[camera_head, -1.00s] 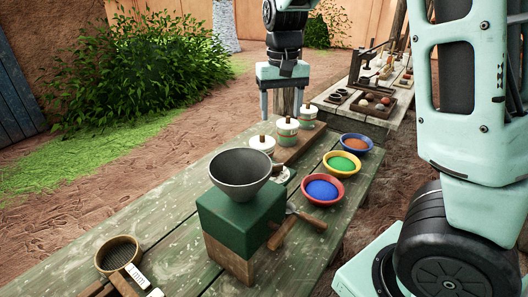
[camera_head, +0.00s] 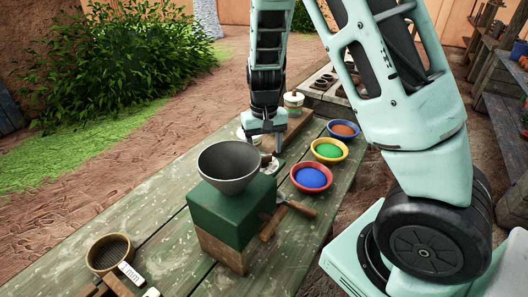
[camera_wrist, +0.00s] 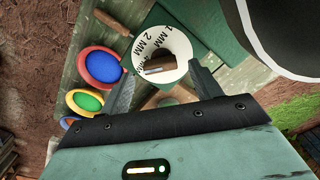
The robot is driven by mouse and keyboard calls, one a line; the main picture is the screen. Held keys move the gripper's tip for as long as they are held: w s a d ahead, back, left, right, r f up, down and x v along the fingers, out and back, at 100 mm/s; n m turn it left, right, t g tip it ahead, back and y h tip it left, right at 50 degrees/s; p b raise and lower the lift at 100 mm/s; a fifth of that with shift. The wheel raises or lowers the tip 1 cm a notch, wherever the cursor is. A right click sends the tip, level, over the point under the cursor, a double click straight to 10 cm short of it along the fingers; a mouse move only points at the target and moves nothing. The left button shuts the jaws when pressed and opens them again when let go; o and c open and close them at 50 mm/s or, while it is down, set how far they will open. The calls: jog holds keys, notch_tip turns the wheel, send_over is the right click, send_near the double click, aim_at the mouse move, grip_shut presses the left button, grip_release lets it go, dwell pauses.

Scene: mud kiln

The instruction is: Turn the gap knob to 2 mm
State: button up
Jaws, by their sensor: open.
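The mill is a green box (camera_head: 230,215) on a wooden base with a dark hopper bowl (camera_head: 229,165) on top. On its far side is the gap knob, a small wooden bar (camera_wrist: 160,65) on a white dial (camera_wrist: 163,38) in the wrist view. The dial reads 1 MM and 2 MM, with another mark mostly hidden by the knob; I cannot tell which mark the knob points to. My gripper (camera_head: 266,146) is just beyond the mill, pointing down. In the wrist view its open fingers (camera_wrist: 163,88) stand to either side below the knob, apart from it.
Bowls of blue (camera_head: 311,178), green (camera_head: 329,150) and brown (camera_head: 343,130) powder stand right of the mill. White lidded jars (camera_head: 293,103) stand behind. A wooden-handled tool (camera_head: 297,208) lies beside the mill. A sieve (camera_head: 109,254) is at front left. The table's left is clear.

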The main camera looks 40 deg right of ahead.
aim_at(266, 159)
jog(key=shift+f, duration=1.25)
jog(key=c, duration=1)
jog(key=shift+r+m, duration=0.1)
jog(key=shift+m, duration=0.3)
jog(key=m+p, duration=0.2)
jog(key=m, duration=0.2)
jog(key=m+p, duration=0.2)
jog(key=m, duration=0.2)
jog(key=shift+a+m, duration=0.1)
jog(key=shift+m, duration=0.3)
